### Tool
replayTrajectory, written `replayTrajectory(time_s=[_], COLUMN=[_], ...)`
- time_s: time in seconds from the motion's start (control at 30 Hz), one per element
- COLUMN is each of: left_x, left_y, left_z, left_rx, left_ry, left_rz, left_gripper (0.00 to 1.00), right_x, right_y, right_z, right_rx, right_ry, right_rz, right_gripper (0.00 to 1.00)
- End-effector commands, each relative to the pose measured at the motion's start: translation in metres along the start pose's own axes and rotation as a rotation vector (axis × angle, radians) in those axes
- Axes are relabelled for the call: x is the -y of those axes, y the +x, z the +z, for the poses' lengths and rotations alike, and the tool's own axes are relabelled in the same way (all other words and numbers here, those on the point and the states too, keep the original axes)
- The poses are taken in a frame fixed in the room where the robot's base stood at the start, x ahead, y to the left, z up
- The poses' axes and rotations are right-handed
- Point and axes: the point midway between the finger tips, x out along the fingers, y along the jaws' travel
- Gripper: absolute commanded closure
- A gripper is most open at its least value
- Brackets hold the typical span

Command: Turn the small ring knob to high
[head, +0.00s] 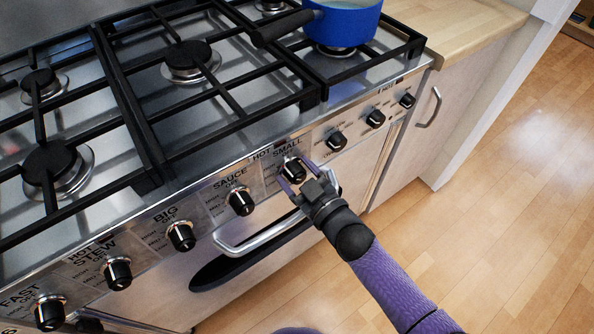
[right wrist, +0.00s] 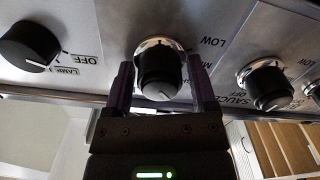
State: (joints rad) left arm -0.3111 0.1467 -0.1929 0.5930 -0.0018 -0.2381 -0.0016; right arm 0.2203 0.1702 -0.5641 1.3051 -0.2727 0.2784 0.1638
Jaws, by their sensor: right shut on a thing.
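The small ring knob (head: 294,171) is a black knob on a chrome collar under the label SMALL on the steel front panel. In the right wrist view the same knob (right wrist: 160,76) sits between the two purple fingers, with its white pointer line at its lower edge. My right gripper (head: 296,186) has a finger on each side of the knob and is shut on it. It also shows in the right wrist view (right wrist: 160,88). Part of the panel lettering is hidden by the fingers. My left gripper is not in view.
The SAUCE knob (head: 241,201) is just left, and another black knob (head: 336,141) is just right. An oven handle (head: 262,238) runs below the panel. Wooden floor (head: 500,190) is open at the right.

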Motion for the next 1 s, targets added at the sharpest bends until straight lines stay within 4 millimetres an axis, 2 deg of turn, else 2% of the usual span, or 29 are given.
replayTrajectory(time_s=[0.4,1.0], left_x=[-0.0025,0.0], left_y=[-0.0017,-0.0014], left_z=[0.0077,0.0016], left_rx=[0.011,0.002], left_ry=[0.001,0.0], left_rz=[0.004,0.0], left_gripper=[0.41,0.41], right_x=[0.0008,0.0011], right_y=[-0.0008,-0.0009], right_z=[0.0017,0.0022], right_rx=[0.004,0.005], right_ry=[-0.233,-0.291], right_rz=[-0.001,-0.002], right_gripper=[0.86,0.86])
